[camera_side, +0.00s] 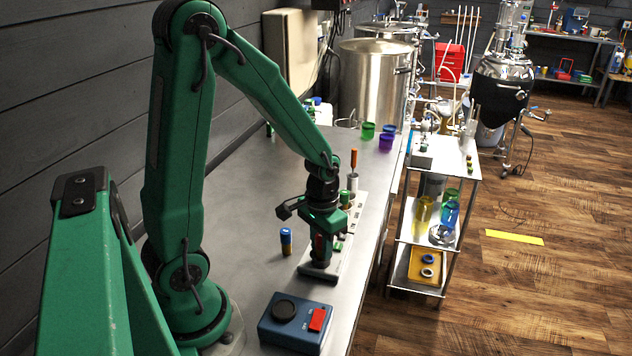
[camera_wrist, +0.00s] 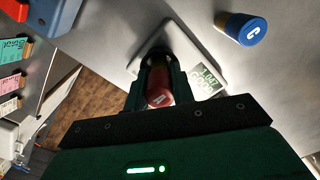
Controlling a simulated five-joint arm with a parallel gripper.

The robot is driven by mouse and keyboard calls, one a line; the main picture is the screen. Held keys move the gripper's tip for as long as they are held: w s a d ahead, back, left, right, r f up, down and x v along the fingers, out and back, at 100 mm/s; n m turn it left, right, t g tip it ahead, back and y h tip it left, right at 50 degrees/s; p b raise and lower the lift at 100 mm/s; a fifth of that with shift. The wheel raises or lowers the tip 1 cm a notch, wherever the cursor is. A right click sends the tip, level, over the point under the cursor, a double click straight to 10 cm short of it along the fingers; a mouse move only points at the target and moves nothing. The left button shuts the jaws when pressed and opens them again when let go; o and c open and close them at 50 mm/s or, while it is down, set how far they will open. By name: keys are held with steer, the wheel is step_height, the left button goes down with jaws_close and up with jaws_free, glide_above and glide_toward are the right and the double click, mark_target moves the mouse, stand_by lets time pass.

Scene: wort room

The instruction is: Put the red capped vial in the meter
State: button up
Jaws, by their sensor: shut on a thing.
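My gripper (camera_side: 320,262) points down over the bench, its fingers shut on the red capped vial. In the wrist view the vial's red cap (camera_wrist: 160,98), with a pale mark on it, sits between the dark fingers. In the side view a bit of red (camera_side: 319,244) shows at the gripper. A pale plate (camera_wrist: 207,55) with a lit number display (camera_wrist: 208,80) lies under the fingers and looks like the meter. The fingers hide the vial's lower end, so I cannot tell whether it is inside the meter or above it.
A blue capped vial (camera_wrist: 240,28) stands beside the plate; it also shows in the side view (camera_side: 286,241). A blue box (camera_side: 295,322) with a black round top and red switch is nearer the camera. Green and purple cups (camera_side: 386,140) stand farther back.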

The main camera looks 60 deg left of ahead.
steer(key=shift+s+f, duration=0.15)
steer(key=shift+f, duration=0.5)
steer(key=o, duration=0.9)
steer(key=shift+r, duration=0.1)
steer(key=shift+o, duration=0.4)
step_height(320, 180, up, 13)
steer(key=shift+r, duration=0.1)
